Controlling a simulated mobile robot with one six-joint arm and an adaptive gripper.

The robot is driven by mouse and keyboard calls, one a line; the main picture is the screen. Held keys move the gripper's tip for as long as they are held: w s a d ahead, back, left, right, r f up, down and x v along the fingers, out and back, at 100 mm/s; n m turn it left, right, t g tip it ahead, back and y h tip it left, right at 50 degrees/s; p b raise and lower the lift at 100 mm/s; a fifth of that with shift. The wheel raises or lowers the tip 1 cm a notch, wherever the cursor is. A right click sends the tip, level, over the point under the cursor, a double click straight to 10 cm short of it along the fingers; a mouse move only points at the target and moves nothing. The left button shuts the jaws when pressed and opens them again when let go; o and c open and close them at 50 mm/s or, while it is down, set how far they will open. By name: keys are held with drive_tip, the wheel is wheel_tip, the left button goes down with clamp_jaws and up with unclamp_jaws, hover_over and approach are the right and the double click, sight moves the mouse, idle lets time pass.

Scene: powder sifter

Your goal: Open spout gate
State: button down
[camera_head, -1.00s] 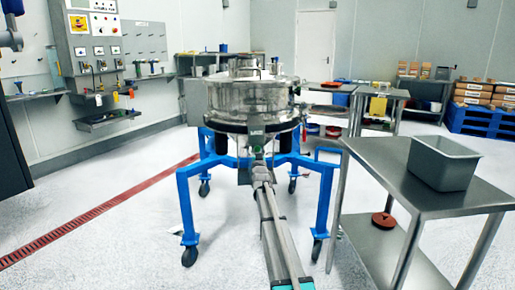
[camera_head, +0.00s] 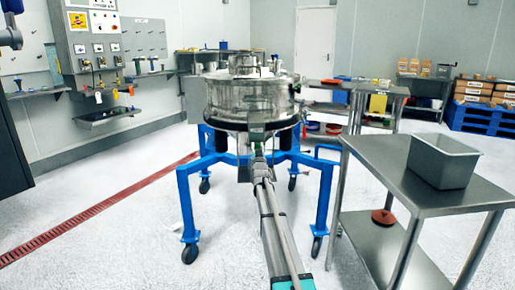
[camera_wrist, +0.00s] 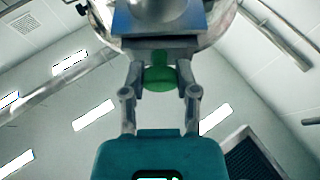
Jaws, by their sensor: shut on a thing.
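The round steel sifter (camera_head: 250,98) stands on a blue wheeled frame (camera_head: 186,205) in the head view. Its spout is at the front under the drum, where a dark block (camera_head: 258,131) shows. My gripper (camera_head: 258,152) is at this spout, at the end of my outstretched arm. In the wrist view my gripper (camera_wrist: 160,82) is shut on a green handle (camera_wrist: 158,80) below a grey plate (camera_wrist: 160,42). The spout (camera_wrist: 160,15) is above it. I cannot tell how far the gate is open.
A steel table (camera_head: 420,192) with a grey bin (camera_head: 444,163) on it stands close on the right. A red-brown round item (camera_head: 384,216) lies on its lower shelf. Wall shelves are on the left. A red floor drain (camera_head: 95,210) crosses the clear floor at left.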

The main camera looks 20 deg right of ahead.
drive_tip(key=s, duration=0.1)
drive_tip(key=s+a, duration=0.1)
drive_tip(key=s, duration=0.1)
drive_tip(key=s+a, duration=0.1)
drive_tip(key=s, duration=0.1)
drive_tip(key=shift+s, duration=0.2)
drive_tip(key=shift+c, duration=1.8)
unclamp_jaws()
